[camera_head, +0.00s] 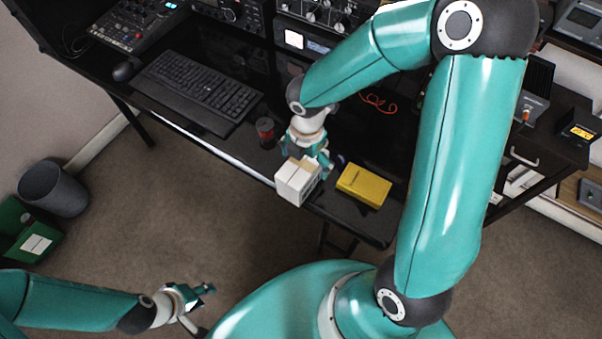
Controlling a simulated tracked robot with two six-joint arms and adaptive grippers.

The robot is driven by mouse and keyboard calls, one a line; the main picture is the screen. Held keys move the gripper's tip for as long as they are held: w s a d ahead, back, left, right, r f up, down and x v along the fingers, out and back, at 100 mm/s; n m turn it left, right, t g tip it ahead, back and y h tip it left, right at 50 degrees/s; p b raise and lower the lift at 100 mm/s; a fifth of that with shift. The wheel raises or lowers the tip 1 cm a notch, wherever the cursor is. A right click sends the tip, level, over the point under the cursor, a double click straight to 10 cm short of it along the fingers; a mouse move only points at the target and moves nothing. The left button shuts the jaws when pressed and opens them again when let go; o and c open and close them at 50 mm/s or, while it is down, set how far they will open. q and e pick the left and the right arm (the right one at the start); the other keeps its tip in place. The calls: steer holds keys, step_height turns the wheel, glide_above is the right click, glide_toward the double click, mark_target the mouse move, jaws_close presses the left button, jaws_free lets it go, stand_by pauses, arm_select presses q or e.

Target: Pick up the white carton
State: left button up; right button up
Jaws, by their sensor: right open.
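The white carton (294,184) is a small box at the front edge of the black desk (225,147). My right gripper (307,156) reaches down from above, just behind and over the carton. Its fingers are spread and open, one near the carton's left side and one near its right. I cannot tell whether they touch it. My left gripper (203,309) is low at the bottom left, away from the desk, with its fingers apart and empty.
A yellow box (364,186) lies right of the carton. A dark red can (265,130) stands left of my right gripper. A keyboard (197,89) and a mouse (126,69) lie further left. Radio equipment lines the back. A bin (53,188) stands on the floor.

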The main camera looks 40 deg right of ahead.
steer(key=shift+w+a+f+b, duration=0.15)
steer(key=shift+f+b, duration=0.05)
steer(key=shift+f, duration=1.35)
steer(key=shift+w+a+f+b, duration=0.1)
steer(key=shift+f+b, duration=0.05)
steer(key=shift+f, duration=1.4)
steer(key=shift+s, duration=0.1)
steer(key=c, duration=1)
